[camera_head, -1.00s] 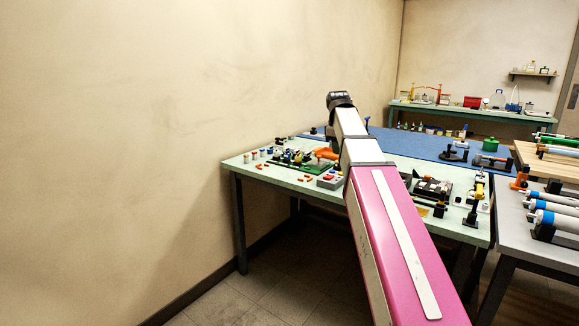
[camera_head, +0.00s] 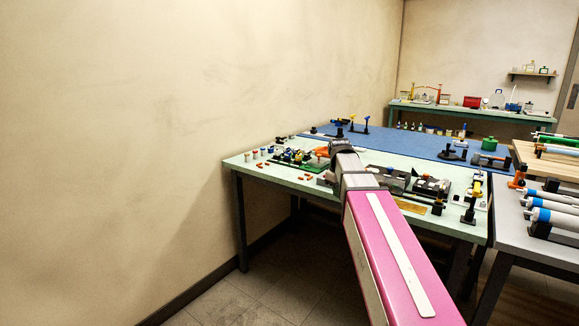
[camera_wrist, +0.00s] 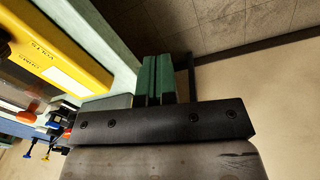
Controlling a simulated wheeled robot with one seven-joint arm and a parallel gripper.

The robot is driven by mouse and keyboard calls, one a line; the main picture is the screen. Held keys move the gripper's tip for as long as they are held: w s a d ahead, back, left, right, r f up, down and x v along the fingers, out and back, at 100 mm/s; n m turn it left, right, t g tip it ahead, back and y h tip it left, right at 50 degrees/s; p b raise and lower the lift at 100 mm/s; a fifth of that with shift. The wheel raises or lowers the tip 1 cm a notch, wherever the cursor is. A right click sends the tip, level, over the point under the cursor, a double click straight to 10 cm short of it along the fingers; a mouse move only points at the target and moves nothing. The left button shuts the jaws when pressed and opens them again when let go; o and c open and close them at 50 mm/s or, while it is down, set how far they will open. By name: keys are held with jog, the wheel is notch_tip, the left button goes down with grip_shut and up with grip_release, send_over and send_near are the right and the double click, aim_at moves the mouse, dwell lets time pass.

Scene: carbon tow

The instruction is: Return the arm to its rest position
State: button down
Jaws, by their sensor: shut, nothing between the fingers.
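My pink and white arm (camera_head: 385,250) reaches from the bottom of the head view toward the green-topped workbench (camera_head: 262,175). Its dark far end (camera_head: 343,146) shows against the bench top, and the fingers are hidden there. In the wrist view my gripper (camera_wrist: 152,80) shows as two green fingers side by side, pressed together with nothing between them, in front of a dark bar. The fingers point toward the bench edge and the floor, close beside the bench.
A yellow case with lettering (camera_wrist: 65,50) lies left of the fingers in the wrist view. A grey table with cylinders (camera_head: 555,218) stands right. Bare wall (camera_head: 130,140) and floor are left.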

jog(key=s+f+m, duration=0.3)
jog(key=s+f, duration=0.6)
jog(key=f, duration=0.5)
jog(key=s+f+m, duration=0.4)
jog(key=s+f, duration=0.6)
jog(key=f, duration=0.3)
jog(key=shift+d+f+m+g+y, duration=0.3)
jog(key=shift+f+g, duration=0.05)
jog(key=shift+g, duration=0.05)
